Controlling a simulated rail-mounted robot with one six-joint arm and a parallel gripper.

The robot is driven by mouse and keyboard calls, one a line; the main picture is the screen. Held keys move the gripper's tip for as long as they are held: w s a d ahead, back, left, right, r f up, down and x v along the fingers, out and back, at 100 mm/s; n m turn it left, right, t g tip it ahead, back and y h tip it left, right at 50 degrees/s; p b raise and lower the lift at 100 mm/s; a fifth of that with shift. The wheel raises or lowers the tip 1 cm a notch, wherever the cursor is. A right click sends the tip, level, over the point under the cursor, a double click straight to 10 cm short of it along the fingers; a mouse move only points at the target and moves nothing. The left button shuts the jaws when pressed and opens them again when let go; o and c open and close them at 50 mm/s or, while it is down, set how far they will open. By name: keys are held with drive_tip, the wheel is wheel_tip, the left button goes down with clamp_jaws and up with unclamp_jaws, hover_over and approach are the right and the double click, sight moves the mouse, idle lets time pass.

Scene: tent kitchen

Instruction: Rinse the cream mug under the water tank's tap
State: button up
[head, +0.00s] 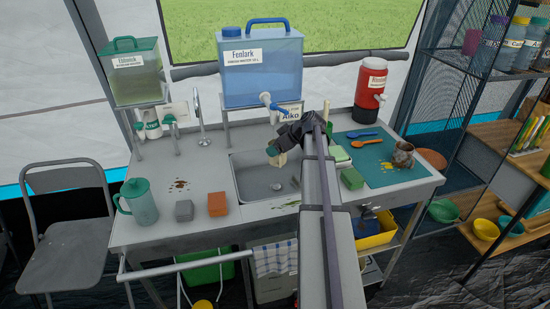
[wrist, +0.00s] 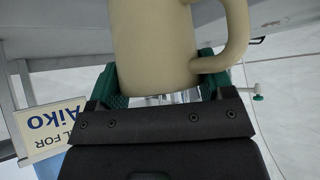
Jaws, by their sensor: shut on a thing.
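The cream mug (wrist: 155,45) fills the top middle of the wrist view, its handle (wrist: 236,40) on the right. My gripper (wrist: 160,85), with green fingertips, is shut on it. In the head view my gripper (head: 275,152) is over the back of the sink (head: 262,187), and only a small cream part of the mug (head: 282,159) shows. The blue Fenlark water tank (head: 262,75) stands on a rack behind the sink. Its tap (head: 273,103) is above and behind my gripper. Pale streaks show between the fingers; I cannot tell what they are.
The Aiko card (head: 290,112) stands behind my arm and also shows in the wrist view (wrist: 48,125). A sponge (head: 217,204), a grey block (head: 184,210) and a teal jug (head: 139,202) stand left of the sink. A teal mat (head: 372,172) lies to the right.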

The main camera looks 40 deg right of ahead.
drive_tip(key=s, duration=0.8)
drive_tip(key=shift+a, duration=0.2)
idle(1.4)
drive_tip(key=s+r+p, duration=0.4)
drive_tip(key=s, duration=0.1)
drive_tip(key=shift+a, duration=0.1)
idle(0.5)
